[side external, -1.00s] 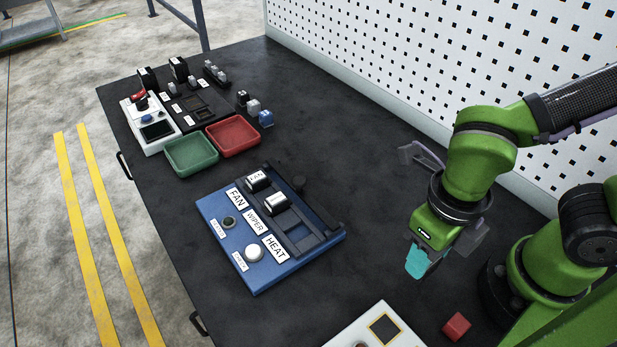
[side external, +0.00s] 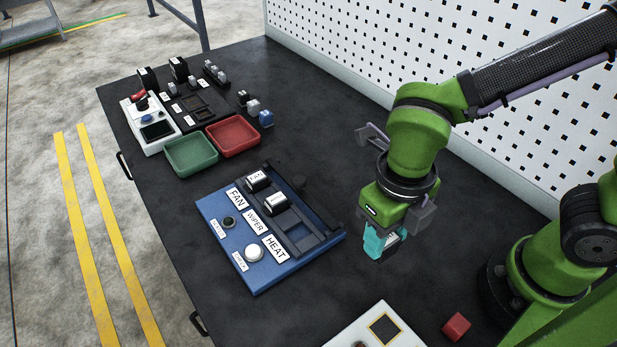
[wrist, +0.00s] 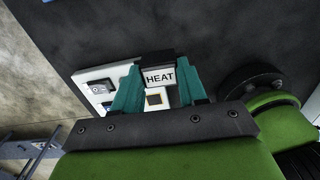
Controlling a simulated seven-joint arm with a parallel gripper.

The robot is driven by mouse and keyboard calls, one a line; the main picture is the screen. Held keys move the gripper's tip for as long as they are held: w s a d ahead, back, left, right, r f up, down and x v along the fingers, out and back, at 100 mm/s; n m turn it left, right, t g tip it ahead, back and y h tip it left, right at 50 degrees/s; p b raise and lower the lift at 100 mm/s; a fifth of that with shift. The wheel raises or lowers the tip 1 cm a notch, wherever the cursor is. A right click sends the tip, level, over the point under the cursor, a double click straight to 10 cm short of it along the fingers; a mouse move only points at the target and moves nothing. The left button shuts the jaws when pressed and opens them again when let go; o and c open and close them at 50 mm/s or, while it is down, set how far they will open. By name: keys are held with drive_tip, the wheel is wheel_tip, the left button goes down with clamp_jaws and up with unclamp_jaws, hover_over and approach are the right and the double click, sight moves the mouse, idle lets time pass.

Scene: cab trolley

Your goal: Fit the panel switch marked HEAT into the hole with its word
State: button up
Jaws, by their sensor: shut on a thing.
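My gripper (side external: 383,246) has teal fingers and is shut on the HEAT switch (wrist: 160,77), whose white label reads HEAT between the fingers in the wrist view. In the side view the switch is mostly hidden by the fingers. My gripper is above the table, to the right of the blue panel (side external: 253,278) and apart from it. The panel carries the word plates FAN, WIPER and HEAT (side external: 275,248). Two switches sit in the holes by FAN (side external: 257,180) and WIPER (side external: 275,203). The hole by HEAT (side external: 298,238) looks empty.
A white panel (side external: 360,330) lies at the front edge of the side view, with a red cube (side external: 456,326) to its right. Green (side external: 190,155) and red (side external: 234,136) trays and other switch parts stand farther back. The perforated wall (side external: 450,70) bounds the right.

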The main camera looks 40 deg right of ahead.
drive_tip(key=w+a+r, duration=0.1)
drive_tip(key=w+a, duration=0.2)
drive_tip(key=w, duration=0.5)
drive_tip(key=w+a, duration=0.2)
drive_tip(key=w, duration=0.6)
drive_tip(key=shift+s+f, duration=0.15)
drive_tip(key=shift+f, duration=2.3)
drive_tip(key=shift+s+f, duration=0.15)
drive_tip(key=shift+f, duration=2.3)
drive_tip(key=shift+f, duration=0.3)
drive_tip(key=o, duration=1.1)
drive_tip(key=shift+r, duration=0.1)
